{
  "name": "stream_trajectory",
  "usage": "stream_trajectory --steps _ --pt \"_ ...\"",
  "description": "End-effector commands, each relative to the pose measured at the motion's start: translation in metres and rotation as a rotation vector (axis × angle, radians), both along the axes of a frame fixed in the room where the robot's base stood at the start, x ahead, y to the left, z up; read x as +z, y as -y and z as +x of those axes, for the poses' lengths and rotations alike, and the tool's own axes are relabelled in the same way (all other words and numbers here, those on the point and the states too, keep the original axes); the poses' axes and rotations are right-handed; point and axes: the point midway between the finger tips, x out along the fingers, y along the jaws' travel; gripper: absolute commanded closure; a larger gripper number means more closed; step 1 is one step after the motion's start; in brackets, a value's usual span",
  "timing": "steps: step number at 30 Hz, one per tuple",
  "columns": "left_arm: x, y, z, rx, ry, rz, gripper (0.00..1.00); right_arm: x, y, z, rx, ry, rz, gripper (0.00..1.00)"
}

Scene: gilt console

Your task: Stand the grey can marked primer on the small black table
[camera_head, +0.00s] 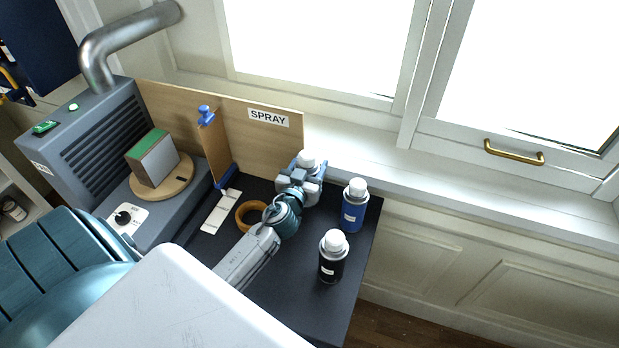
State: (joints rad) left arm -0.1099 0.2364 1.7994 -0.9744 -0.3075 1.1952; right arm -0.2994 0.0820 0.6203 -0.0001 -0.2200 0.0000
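My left gripper (306,171) is over the back of a black tabletop (300,300), in front of a board lettered SPRAY. A can with a white cap (307,159) shows between its fingers. The gripper hides most of that can, so I cannot read its marking or tell whether the fingers press on it. A blue can (352,213) and a black can (331,265), both white-capped, stand upright to the right. I cannot tell whether this tabletop is the small black table. My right gripper is not in view.
A tape roll (250,216) and white strips (220,211) lie left of my forearm. The SPRAY board (262,128) stands behind. A grey extraction unit (85,145) with a pipe stands left, beside a block on a round wooden disc (163,185). A window sill runs behind the table.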

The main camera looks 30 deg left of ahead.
Motion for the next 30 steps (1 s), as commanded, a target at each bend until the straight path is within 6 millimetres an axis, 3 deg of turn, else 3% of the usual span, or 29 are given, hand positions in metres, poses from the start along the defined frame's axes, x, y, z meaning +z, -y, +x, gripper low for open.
stream_trajectory --steps 5,12,27,28,30 --pt "-0.011 0.000 0.000 -0.001 0.002 0.000 0.97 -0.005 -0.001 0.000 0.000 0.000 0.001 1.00" --pt "-0.041 0.000 0.000 0.000 0.002 0.001 0.97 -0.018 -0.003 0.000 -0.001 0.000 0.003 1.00" --pt "-0.048 0.000 0.001 0.000 0.003 0.002 0.97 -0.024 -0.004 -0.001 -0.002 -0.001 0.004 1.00" --pt "-0.049 0.000 0.000 0.000 0.001 0.001 0.40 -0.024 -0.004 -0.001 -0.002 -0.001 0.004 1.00" --pt "-0.048 0.000 0.000 0.000 0.001 0.001 0.26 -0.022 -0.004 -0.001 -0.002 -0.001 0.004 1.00"
